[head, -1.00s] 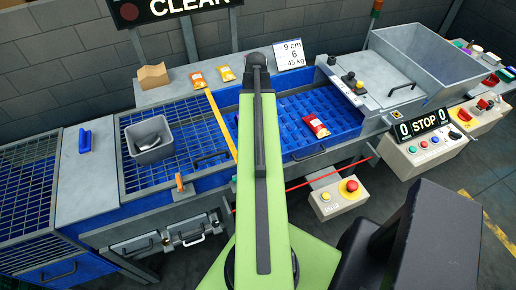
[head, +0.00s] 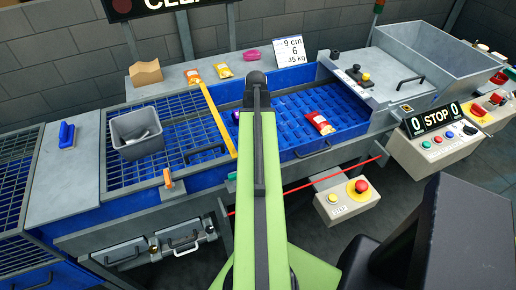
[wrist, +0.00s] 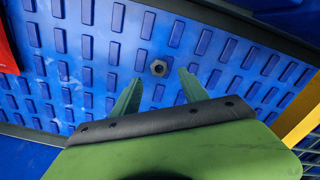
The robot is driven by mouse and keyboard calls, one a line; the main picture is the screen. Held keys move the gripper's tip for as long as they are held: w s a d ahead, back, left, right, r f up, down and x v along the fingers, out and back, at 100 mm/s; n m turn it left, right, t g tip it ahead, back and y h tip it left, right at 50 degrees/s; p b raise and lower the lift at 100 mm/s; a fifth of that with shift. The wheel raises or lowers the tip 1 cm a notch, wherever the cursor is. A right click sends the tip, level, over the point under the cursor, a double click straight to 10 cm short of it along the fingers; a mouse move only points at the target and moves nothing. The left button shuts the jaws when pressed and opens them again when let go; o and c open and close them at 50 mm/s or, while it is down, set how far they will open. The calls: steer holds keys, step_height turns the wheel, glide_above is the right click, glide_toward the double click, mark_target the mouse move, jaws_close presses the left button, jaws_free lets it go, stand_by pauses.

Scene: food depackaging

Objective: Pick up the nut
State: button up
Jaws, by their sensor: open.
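A red packet (head: 320,123) lies on the blue belt (head: 345,138), right of my arm; its edge also shows in the wrist view (wrist: 8,50). A yellow bar (head: 218,122) borders the left side. A grey bin (head: 124,126) stands further left.

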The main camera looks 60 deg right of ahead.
step_height(320, 180, down, 4)
steer(key=b, duration=0.3)
steer(key=shift+f, duration=0.25)
steer(key=shift+r, duration=0.2)
jaws_close()
